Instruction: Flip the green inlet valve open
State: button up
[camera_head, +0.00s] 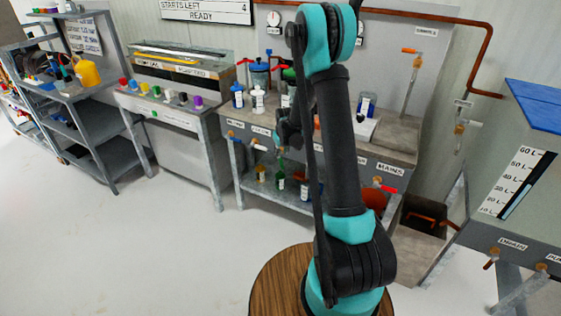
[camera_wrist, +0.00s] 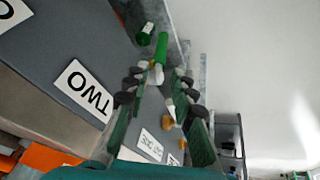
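In the wrist view, a green lever handle (camera_wrist: 161,48) stands out from a small valve body (camera_wrist: 155,74) below the grey panel, near a plate marked TWO (camera_wrist: 83,91). My gripper (camera_wrist: 158,86) is open, with one finger on each side of the pipe and valve. The green handle lies just beyond the fingertips; I cannot tell whether they touch the valve. In the head view, my gripper (camera_head: 283,138) is at the bench front, partly hidden by my arm, and the green valve handle cannot be made out.
A green bottle (camera_wrist: 147,33) is close beyond the handle. The bench has a blue-handled valve (camera_head: 236,138) at left and a red-handled MAINS valve (camera_head: 384,187) at right. Bottles (camera_head: 258,99) stand on top. A grey tank (camera_head: 520,185) is at far right. The floor at left is clear.

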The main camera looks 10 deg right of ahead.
aim_at(281, 160)
jog(key=x, duration=0.8)
jog(key=shift+w+f, duration=0.1)
jog(key=shift+f, duration=0.2)
grip_shut()
